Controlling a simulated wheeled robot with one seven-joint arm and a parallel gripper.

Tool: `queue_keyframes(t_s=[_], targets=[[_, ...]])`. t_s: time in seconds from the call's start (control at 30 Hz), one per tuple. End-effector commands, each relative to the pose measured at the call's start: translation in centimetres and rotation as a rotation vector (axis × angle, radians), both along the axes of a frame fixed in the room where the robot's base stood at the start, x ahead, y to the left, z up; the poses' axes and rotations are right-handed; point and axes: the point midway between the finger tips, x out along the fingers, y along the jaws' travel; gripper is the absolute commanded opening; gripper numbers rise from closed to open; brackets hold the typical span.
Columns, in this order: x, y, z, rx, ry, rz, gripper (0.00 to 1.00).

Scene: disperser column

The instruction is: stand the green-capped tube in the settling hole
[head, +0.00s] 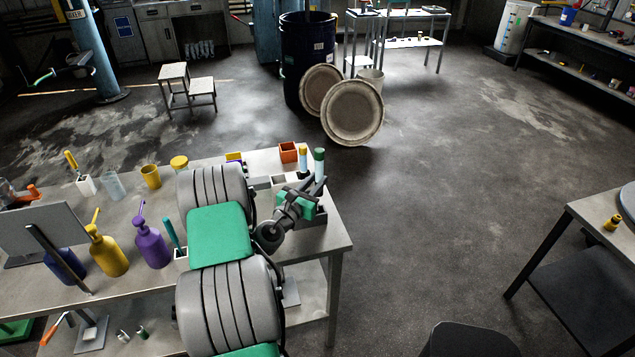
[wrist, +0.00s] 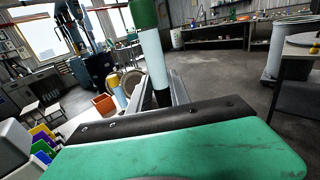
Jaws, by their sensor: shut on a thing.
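The green-capped tube (head: 319,168) is pale with a dark green cap and stands about upright in my gripper (head: 317,187) at the bench's right end. In the wrist view the tube (wrist: 154,58) rises from my dark jaws (wrist: 162,98), which are shut on its lower part. A grey block (head: 313,237) lies under my gripper. The settling hole cannot be made out; my arm and gripper hide much of the block. I cannot tell whether the tube's lower end touches it.
Yellow (head: 106,250) and purple (head: 150,243) pump bottles stand left on the bench (head: 344,238). Open floor lies right of the bench.

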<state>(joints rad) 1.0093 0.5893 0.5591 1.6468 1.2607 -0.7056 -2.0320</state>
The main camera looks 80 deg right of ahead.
Motion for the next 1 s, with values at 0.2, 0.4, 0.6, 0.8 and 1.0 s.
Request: queue_keyframes(t_s=[0.2,0.4,0.6,0.8,1.0], targets=[[0.0,0.0,0.0,0.000,0.000,0.000,0.00],[0.0,0.1,-0.3,-0.003,0.003,-0.003,0.00],[0.0,0.1,-2.5,-0.002,0.003,-0.004,0.00],[0.0,0.1,-4.7,-0.003,0.002,-0.004,0.00],[0.1,0.1,-5.7,-0.003,0.002,-0.004,0.00]])
